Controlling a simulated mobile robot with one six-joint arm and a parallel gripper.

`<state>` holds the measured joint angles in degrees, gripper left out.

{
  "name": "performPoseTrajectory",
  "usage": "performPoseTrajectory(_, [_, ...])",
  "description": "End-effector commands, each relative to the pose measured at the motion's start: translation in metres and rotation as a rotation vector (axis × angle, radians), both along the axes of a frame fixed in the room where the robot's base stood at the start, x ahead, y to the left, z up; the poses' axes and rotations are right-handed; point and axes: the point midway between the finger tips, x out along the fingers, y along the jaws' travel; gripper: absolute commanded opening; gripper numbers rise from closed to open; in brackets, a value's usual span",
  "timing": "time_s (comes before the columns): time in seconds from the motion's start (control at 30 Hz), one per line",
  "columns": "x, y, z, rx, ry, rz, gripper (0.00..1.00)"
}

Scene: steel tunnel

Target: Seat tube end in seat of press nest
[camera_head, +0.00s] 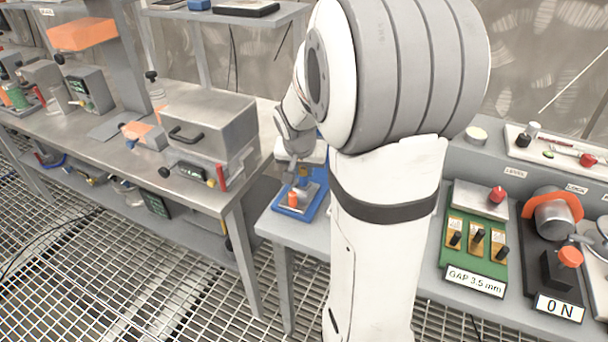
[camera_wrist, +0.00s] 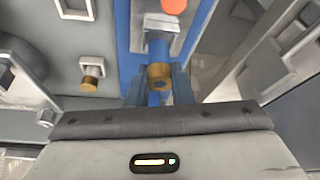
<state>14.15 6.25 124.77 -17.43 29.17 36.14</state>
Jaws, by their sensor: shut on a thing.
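My gripper (camera_wrist: 159,80) is shut on a tube with a brass-coloured end (camera_wrist: 160,75) and a blue body, seen between the dark fingers in the wrist view. Just beyond it is a grey metal block (camera_wrist: 161,22) on a blue base, with an orange knob (camera_wrist: 173,5) at the top edge. I take this as the press nest; its blue base (camera_head: 290,212) and orange knob (camera_head: 293,198) also show in the head view. I cannot tell whether the tube touches the seat.
A second brass-ended piece (camera_wrist: 90,80) projects from a grey block left of my gripper. A grey box with a black handle (camera_head: 208,130) stands on the left bench. A green gauge board (camera_head: 470,262) and an orange-rimmed device (camera_head: 553,215) occupy the right bench.

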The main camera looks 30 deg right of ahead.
Motion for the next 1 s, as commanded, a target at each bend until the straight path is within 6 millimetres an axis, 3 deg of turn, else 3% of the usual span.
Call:
performPoseTrajectory(0.1, [-0.001,0.0,-0.018,0.0,0.004,0.0,0.0])
performPoseTrajectory(0.47, [0.0,-0.001,-0.022,0.001,0.0,-0.002,0.0])
performPoseTrajectory(0.5, [0.0,-0.001,-0.02,0.0,0.0,-0.002,0.22])
performPoseTrajectory(0.7, [-0.001,-0.001,-0.02,0.0,0.0,-0.002,0.39])
performPoseTrajectory(1.0, [-0.001,-0.002,-0.018,0.0,0.0,-0.003,0.42])
